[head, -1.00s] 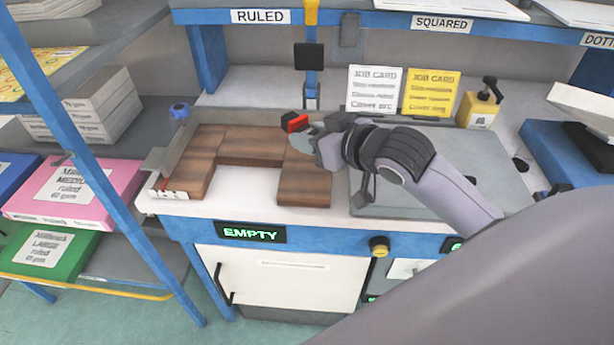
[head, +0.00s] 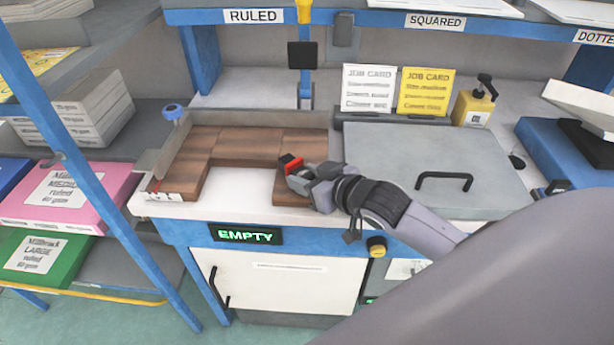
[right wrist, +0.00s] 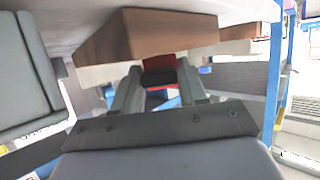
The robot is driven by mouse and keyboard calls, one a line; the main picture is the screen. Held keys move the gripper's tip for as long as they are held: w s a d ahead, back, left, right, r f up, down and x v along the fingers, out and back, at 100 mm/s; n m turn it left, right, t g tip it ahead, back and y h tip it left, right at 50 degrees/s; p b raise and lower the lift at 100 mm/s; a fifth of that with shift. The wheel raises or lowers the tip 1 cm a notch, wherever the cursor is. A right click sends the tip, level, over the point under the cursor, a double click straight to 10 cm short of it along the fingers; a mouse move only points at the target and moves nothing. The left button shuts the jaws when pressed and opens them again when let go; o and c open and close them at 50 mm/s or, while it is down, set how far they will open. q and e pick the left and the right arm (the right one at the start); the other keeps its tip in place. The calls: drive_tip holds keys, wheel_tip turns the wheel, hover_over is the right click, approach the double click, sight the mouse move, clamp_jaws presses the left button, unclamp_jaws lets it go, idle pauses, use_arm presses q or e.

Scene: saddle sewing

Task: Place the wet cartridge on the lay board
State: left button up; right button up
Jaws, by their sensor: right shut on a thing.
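My right gripper (head: 299,174) is shut on the wet cartridge (head: 290,162), a small red block with a dark part. In the right wrist view the cartridge (right wrist: 159,72) shows red and black between the two fingers (right wrist: 160,90). The brown wooden lay board (head: 240,146) lies on the white worktop in a U shape, open toward the front. The gripper and cartridge are over its right arm, near the front end, which they partly hide. I cannot tell whether the cartridge touches the board. My left gripper is not in view.
A grey lidded unit (head: 430,165) with a black handle stands right of the board. Behind it are two job cards (head: 368,88) and a yellow pump bottle (head: 474,104). A blue knob (head: 173,112) stands at the board's back left. White worktop (head: 240,188) is bare inside the U.

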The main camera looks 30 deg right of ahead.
drive_tip(key=shift+f, duration=0.1)
drive_tip(key=o, duration=1.2)
drive_tip(key=shift+c, duration=0.2)
drive_tip(key=shift+r, duration=0.2)
drive_tip(key=v, duration=1.2)
